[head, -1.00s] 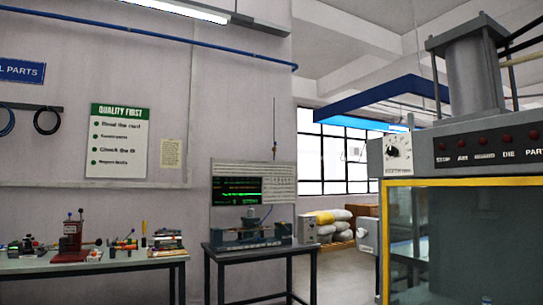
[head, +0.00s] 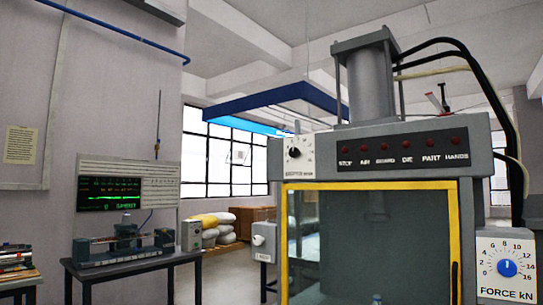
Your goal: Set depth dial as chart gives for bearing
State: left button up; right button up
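The press (head: 476,165) stands at the right in the head view, grey with a yellow-framed clear front. A white dial plate with a black knob (head: 294,153) sits at its upper left corner; its label is too small to read surely, so I cannot tell its setting. A second dial with a blue knob (head: 507,268), marked FORCE kN with numbers up to 16, is at the lower right. A small pale notice (head: 20,145) hangs on the left wall; its text is unreadable, and I cannot tell if it is the chart. Neither gripper shows.
A dark bench (head: 132,265) with a test fixture and a green-lettered display (head: 108,193) stands at left. Another bench edge (head: 20,282) holds small items. A grey box (head: 263,240) is on the press's left side. Open floor shows between bench and press.

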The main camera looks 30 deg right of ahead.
aim_at(294, 152)
jog(key=i, duration=3.4)
jog(key=z, duration=3.6)
jog(key=i, duration=0.55)
jog(key=u, duration=0.05)
